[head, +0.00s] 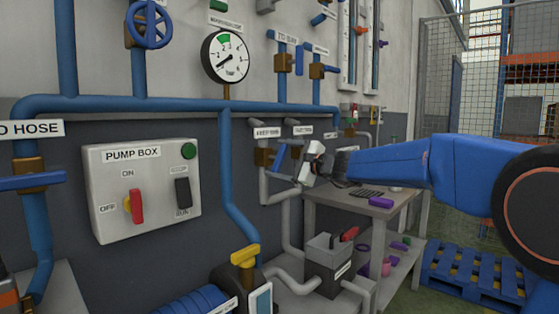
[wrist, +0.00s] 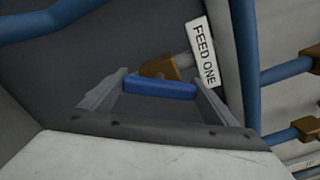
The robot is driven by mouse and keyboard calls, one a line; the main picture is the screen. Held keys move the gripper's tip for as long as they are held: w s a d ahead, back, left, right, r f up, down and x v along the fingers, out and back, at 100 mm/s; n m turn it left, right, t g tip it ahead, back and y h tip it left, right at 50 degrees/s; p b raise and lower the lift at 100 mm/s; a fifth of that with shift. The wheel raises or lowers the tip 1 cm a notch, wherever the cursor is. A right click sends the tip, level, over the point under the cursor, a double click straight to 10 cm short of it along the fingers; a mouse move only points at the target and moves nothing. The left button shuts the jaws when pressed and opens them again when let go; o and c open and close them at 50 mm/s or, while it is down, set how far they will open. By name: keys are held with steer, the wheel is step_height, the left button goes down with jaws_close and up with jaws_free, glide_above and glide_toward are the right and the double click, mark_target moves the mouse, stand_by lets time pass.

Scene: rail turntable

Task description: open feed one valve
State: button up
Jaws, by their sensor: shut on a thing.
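The feed one valve has a brass body (head: 262,157) and a blue lever handle (head: 280,157), on a grey pipe below the wall's blue pipe. In the head view the handle slants steeply. My gripper (head: 300,168) is at this valve, reaching in from the right. In the wrist view the blue handle (wrist: 160,89) lies crosswise between the two fingers of my gripper (wrist: 159,84), which are shut on it. The brass body (wrist: 160,68) shows just beyond it. The FEED ONE label (wrist: 204,52) is beside the right finger. My gripper partly hides the neighbouring valve in the head view.
The pump box (head: 150,190) with a red knob is at left. A pressure gauge (head: 225,57) hangs above. A grey table (head: 365,203) with small items stands below my arm. A blue pallet (head: 475,270) lies on the floor at right.

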steer(key=shift+f+n, duration=0.1)
steer(key=shift+n, duration=1.9)
steer(key=o, duration=1)
steer(key=shift+o, duration=0.2)
steer(key=v, duration=1.7)
steer(key=shift+s+d, duration=0.2)
